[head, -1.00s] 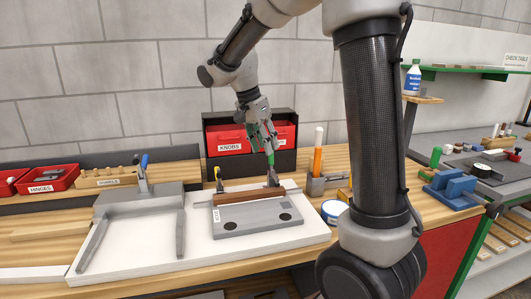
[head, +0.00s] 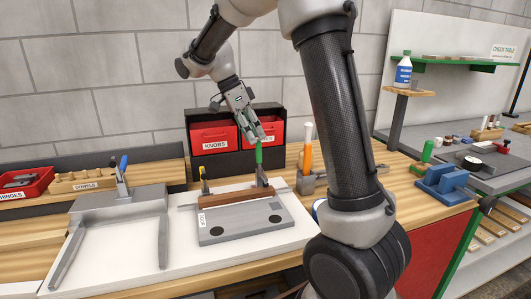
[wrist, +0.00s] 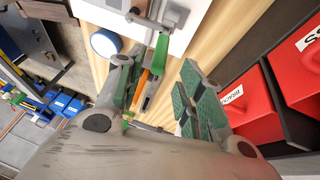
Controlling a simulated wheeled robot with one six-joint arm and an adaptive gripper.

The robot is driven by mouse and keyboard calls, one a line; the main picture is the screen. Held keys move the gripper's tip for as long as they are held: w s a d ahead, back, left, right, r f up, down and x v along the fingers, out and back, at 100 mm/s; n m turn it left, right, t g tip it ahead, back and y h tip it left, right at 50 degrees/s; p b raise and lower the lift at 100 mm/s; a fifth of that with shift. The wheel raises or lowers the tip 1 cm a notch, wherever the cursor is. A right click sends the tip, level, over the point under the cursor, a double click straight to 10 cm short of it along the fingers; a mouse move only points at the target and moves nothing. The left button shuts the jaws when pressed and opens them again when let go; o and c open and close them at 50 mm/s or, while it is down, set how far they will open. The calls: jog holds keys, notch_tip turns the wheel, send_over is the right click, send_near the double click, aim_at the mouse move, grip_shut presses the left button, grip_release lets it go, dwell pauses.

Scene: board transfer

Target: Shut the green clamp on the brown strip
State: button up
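The green clamp (head: 259,155) stands at the back right end of the brown strip (head: 236,196), its green handle pointing up. I cannot tell whether its arm presses on the strip. The strip lies across the back of a grey plate (head: 240,225). My gripper (head: 254,136) is just above the handle's top. In the wrist view its green-padded fingers (wrist: 158,92) are spread, with nothing held between them. The green handle (wrist: 160,52) shows beyond the fingertips in that view.
An orange-handled tool (head: 307,155) stands in a grey holder right of the clamp. Red bins (head: 214,136) sit close behind it. A grey fixture with a blue-handled clamp (head: 124,163) is at left. The white board (head: 185,250) has bare room in front.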

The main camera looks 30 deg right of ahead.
aim_at(261, 149)
jog(key=x, duration=0.7)
jog(key=shift+s+d+f, duration=0.1)
jog(key=shift+f, duration=0.2)
